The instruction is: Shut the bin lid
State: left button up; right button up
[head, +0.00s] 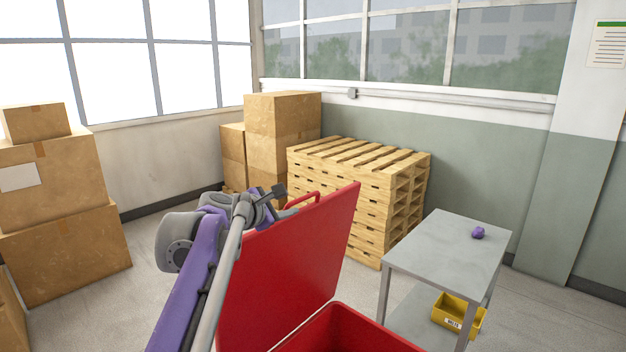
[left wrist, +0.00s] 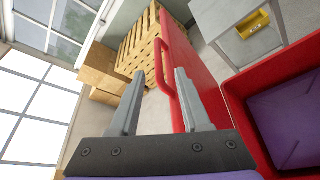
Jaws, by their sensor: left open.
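The red bin (head: 350,333) stands low at the front centre of the head view, its top open. Its red lid (head: 290,265) stands up, leaning slightly, on the bin's left side. A red bar handle (head: 303,199) is on the lid's upper edge; it also shows in the left wrist view (left wrist: 164,68). My left gripper (head: 284,196) is open beside the lid's top edge, close to the handle. In the left wrist view the handle appears between the two fingertips (left wrist: 160,72); I cannot tell whether they touch it. My right gripper is not in view.
A grey table (head: 445,245) with a small purple object (head: 477,232) stands right of the bin, a yellow box (head: 457,314) on its lower shelf. Stacked pallets (head: 355,190) and cartons (head: 283,130) stand behind the lid. More cartons (head: 60,200) stand left. Floor between is clear.

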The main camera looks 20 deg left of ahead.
aim_at(303, 198)
pick_arm(q)
jog(key=x, duration=1)
jog(key=shift+w+r+p, duration=0.1)
jog(key=shift+w+p, duration=0.2)
grip_shut()
dwell(1.0)
